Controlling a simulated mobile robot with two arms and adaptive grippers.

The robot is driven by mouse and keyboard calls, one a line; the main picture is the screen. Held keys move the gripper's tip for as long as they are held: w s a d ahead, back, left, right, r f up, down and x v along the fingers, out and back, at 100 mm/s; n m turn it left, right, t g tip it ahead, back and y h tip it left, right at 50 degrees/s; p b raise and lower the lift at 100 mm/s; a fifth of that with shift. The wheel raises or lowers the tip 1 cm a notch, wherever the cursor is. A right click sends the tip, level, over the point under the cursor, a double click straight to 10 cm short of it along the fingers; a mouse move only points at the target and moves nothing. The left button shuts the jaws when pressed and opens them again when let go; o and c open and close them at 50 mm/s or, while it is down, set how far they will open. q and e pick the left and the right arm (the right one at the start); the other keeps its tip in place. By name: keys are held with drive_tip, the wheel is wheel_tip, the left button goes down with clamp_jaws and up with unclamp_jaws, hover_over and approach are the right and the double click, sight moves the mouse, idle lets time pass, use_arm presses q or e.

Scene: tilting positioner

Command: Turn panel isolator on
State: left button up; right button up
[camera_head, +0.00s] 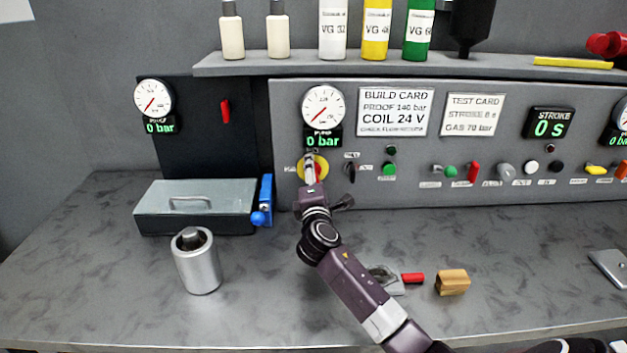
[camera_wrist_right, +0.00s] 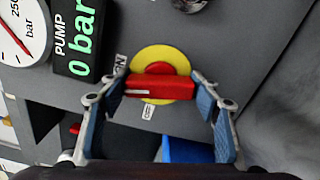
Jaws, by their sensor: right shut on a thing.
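The panel isolator (camera_head: 322,168) is a yellow disc on the grey panel, below the pump gauge, largely hidden by my gripper in the head view. In the right wrist view its yellow disc (camera_wrist_right: 165,54) carries a red handle (camera_wrist_right: 160,87) with a white mark near its left end. My right gripper (camera_wrist_right: 162,90) is shut on the red handle, one finger at each end. It also shows in the head view (camera_head: 311,172). My left gripper is out of view.
A black selector knob (camera_head: 351,171) and a green button (camera_head: 390,168) sit right of the isolator. A blue-handled valve (camera_head: 265,200) and a lidded metal box (camera_head: 195,205) stand left of my arm. A metal cylinder (camera_head: 197,262) and a wooden block (camera_head: 453,282) are on the bench.

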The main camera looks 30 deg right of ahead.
drive_tip(key=shift+f+m+b, duration=0.1)
drive_tip(key=shift+m+b, duration=0.45)
drive_tip(key=shift+m, duration=1.05)
drive_tip(key=o, duration=1.2)
drive_tip(key=shift+c, duration=0.2)
drive_tip(key=shift+s+a, duration=0.1)
drive_tip(key=shift+s, duration=0.05)
drive_tip(key=v, duration=1.1)
drive_tip(key=shift+s, duration=0.35)
